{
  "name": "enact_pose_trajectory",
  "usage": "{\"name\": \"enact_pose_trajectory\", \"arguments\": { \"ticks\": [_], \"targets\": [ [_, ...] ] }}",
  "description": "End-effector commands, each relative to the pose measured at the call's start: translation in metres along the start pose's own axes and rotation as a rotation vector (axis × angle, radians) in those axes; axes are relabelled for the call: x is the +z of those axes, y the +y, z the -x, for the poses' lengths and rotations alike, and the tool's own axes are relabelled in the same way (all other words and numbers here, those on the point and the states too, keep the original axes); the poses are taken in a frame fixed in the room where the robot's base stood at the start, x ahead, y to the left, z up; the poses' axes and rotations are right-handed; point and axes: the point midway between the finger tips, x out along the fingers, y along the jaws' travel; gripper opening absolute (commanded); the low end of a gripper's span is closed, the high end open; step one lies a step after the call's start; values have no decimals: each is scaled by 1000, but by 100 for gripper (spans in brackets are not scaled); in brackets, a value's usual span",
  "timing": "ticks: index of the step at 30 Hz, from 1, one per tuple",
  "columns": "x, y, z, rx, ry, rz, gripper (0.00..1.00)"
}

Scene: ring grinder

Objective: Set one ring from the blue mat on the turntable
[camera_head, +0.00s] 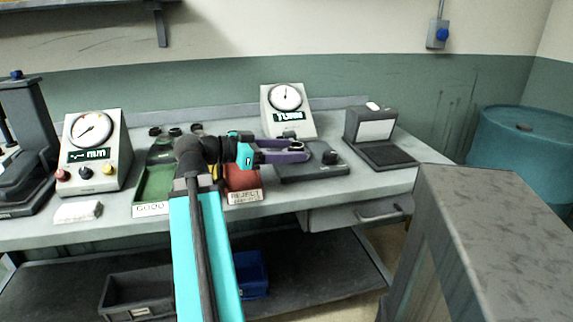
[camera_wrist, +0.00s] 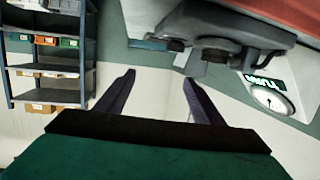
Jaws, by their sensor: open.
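My gripper (camera_head: 299,152) reaches rightward over a dark grey gauge plate (camera_head: 318,173) on the workbench. Its two purple fingers are apart. In the wrist view the fingers (camera_wrist: 158,85) stand wide with nothing between them. A small dark part (camera_head: 331,157) sits on the gauge plate just right of the fingertips; I cannot tell if it is a ring. In the wrist view, dark round parts (camera_wrist: 215,52) show on the plate's edge, beyond the fingers. I cannot make out a blue mat or a turntable in either view.
A green GOOD tray (camera_head: 153,186) and a red REJECT tray (camera_head: 240,182) are at the bench's front. Dial gauges (camera_head: 95,150) (camera_head: 287,108) stand left and behind. A grey stand with a dark pad (camera_head: 385,155) is right. A large grey cabinet (camera_head: 500,235) stands at front right.

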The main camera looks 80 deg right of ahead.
Motion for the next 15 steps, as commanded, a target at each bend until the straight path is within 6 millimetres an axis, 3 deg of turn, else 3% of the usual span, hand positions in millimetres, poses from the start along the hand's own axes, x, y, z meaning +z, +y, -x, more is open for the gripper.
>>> {"name": "enact_pose_trajectory", "arguments": {
  "ticks": [5,15],
  "targets": [
    [4,22,10,-2,1,-2,62],
    [3,31,15,0,1,-1,62]
  ]
}}
